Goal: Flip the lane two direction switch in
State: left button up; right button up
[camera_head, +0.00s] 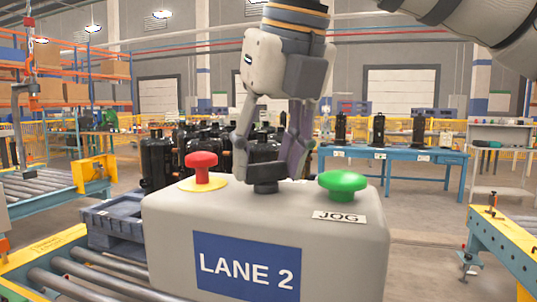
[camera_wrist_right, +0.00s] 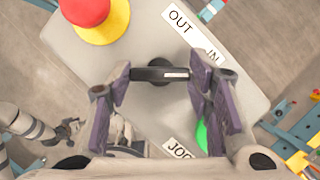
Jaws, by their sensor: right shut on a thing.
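The lane two direction switch (camera_head: 266,186) is a black knob with a bar handle on top of the grey LANE 2 control box (camera_head: 340,245). In the right wrist view the handle (camera_wrist_right: 160,74) lies across the picture, its white mark at the right end, on the side of the IN label (camera_wrist_right: 214,58). The OUT label (camera_wrist_right: 180,22) is above it. My right gripper (camera_head: 266,168) points down over the box, its fingers shut on the two ends of the handle. It also shows in the wrist view (camera_wrist_right: 160,77).
A red mushroom button (camera_head: 201,162) stands left of the switch and a green JOG button (camera_head: 343,183) right of it, both close to my fingers. Roller conveyors (camera_head: 75,275) run at the left. Black compressors (camera_head: 160,160) stand behind the box. A blue table (camera_head: 400,157) is farther back.

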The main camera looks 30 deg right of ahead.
aim_at(280, 199)
jog(key=o, duration=1.1)
jog(key=shift+o, duration=0.2)
jog(key=v, duration=0.7)
jog(key=shift+r, duration=0.3)
jog(key=shift+s+f, duration=0.1)
